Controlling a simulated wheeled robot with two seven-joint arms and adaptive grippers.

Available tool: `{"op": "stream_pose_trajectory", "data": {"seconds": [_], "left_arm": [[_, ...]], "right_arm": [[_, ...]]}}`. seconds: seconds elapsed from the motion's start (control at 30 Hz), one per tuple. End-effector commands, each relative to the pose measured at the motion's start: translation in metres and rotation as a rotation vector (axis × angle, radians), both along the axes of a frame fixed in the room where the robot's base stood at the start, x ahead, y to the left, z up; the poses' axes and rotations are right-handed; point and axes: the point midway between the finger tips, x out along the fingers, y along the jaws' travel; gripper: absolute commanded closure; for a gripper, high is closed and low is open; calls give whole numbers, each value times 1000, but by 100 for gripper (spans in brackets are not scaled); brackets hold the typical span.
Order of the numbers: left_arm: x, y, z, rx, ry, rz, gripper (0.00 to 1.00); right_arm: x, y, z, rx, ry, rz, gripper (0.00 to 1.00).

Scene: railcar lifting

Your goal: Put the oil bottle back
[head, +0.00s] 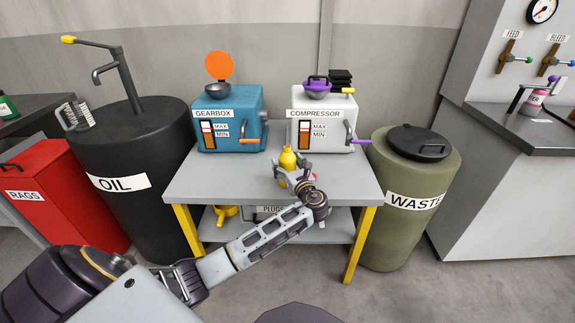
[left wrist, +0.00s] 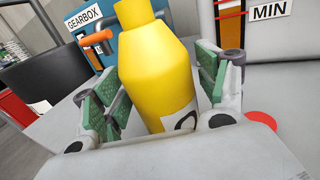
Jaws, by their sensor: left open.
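The yellow oil bottle (head: 287,158) stands on the grey table (head: 215,184), in front of and between the gearbox and the compressor. My left gripper (head: 293,173) is at the bottle, reaching in from the front. In the left wrist view the bottle (left wrist: 158,72) stands between the green-padded fingers of the left gripper (left wrist: 155,92), which are open on either side of it. The bottle's base is hidden behind the gripper body. My right gripper is not in view.
Behind are the blue gearbox (head: 229,135) and white compressor (head: 322,136). A black oil drum (head: 130,212) stands left, a green waste drum (head: 408,235) right. A red disc (left wrist: 262,119) lies by the gripper. The table's left front is clear.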

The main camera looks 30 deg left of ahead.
Motion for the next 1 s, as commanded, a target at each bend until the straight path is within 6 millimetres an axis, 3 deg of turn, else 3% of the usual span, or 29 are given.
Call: {"op": "stream_pose_trajectory", "data": {"seconds": [0.3, 0.7, 1.0], "left_arm": [[-13, -18, 2, -1, 0, -1, 27], [-47, -66, 3, -2, -1, -2, 27], [-66, -92, 3, -2, -1, -1, 27]], "right_arm": [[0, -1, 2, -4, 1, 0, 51], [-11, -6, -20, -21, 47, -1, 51], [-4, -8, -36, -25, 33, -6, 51]]}}
